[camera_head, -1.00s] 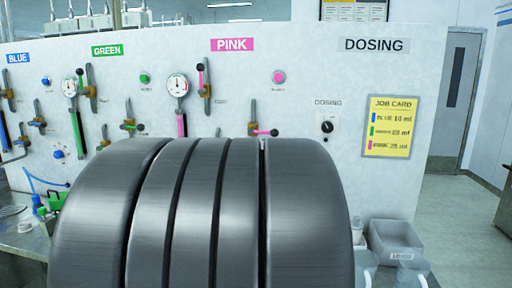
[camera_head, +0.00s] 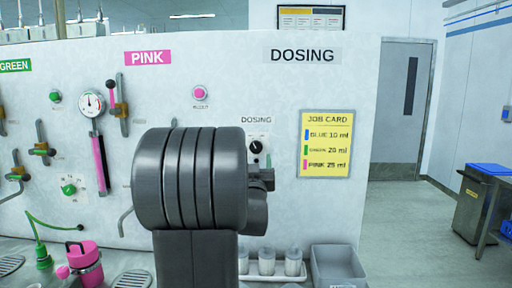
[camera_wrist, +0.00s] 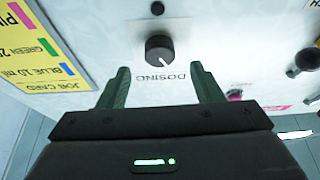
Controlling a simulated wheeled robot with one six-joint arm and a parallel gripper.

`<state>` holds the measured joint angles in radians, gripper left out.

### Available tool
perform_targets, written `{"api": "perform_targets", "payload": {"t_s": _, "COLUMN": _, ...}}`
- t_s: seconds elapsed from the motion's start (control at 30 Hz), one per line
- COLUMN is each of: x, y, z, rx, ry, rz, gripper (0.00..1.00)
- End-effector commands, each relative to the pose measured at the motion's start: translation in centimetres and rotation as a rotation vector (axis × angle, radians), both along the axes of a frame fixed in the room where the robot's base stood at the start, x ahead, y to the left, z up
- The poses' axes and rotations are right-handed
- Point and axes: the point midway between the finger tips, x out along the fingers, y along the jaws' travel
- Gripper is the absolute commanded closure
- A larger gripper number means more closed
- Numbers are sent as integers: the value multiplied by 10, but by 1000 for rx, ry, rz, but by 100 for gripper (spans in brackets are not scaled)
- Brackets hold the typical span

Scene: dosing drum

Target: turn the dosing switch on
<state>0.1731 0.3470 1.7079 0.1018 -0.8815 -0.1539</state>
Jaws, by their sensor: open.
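The dosing switch (camera_head: 255,147) is a small black round knob on the white wall panel, under a small DOSING label, left of the yellow job card. In the wrist view, where the lettering is upside down, the knob (camera_wrist: 159,48) shows a white pointer mark. My gripper (camera_wrist: 160,74) is open and empty, its two green fingers spread in front of the panel. The knob appears between and beyond the fingertips, with no visible contact. In the head view my own arm hides most of the gripper, just below and in front of the knob.
The yellow job card (camera_head: 326,144) hangs right of the switch. A pink button (camera_head: 200,93) and a gauge (camera_head: 92,103) are to the left. The floor on the right is partly open.

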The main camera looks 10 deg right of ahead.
Motion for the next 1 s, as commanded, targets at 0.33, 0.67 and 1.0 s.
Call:
{"api": "perform_targets", "payload": {"t_s": 0.33, "x": 42, "y": -11, "z": 19, "rx": 1, "ry": 2, "rz": 0, "gripper": 41}}
{"api": "perform_targets", "payload": {"t_s": 0.67, "x": 45, "y": -12, "z": 19, "rx": 1, "ry": 2, "rz": 0, "gripper": 41}}
{"api": "perform_targets", "payload": {"t_s": 1.0, "x": 45, "y": -12, "z": 19, "rx": 0, "ry": 1, "rz": 0, "gripper": 85}}
